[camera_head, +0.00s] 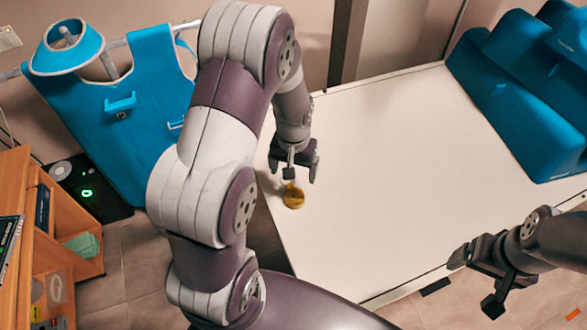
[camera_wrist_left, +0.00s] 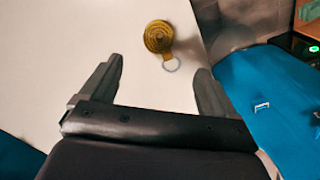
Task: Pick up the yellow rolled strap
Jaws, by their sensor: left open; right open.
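The yellow rolled strap (camera_head: 293,197) lies on the white table near its left edge in the head view. In the left wrist view the strap (camera_wrist_left: 158,37) shows as a ribbed yellow coil with a pale ring (camera_wrist_left: 171,65) at its end. My left gripper (camera_head: 295,178) is above the table, close to the strap. In the left wrist view its two fingers (camera_wrist_left: 158,80) are apart and nothing is between their bases; the strap lies beyond the fingertips. My right gripper (camera_head: 477,282) is open and empty near the table's front right edge, far from the strap.
The white table top (camera_head: 400,170) is mostly bare. Blue padded blocks (camera_head: 520,90) stand at its back right. A blue apron (camera_head: 130,100) hangs on a rack at the left. A wooden shelf (camera_head: 15,210) and a black box with a green light (camera_head: 88,193) stand at the left.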

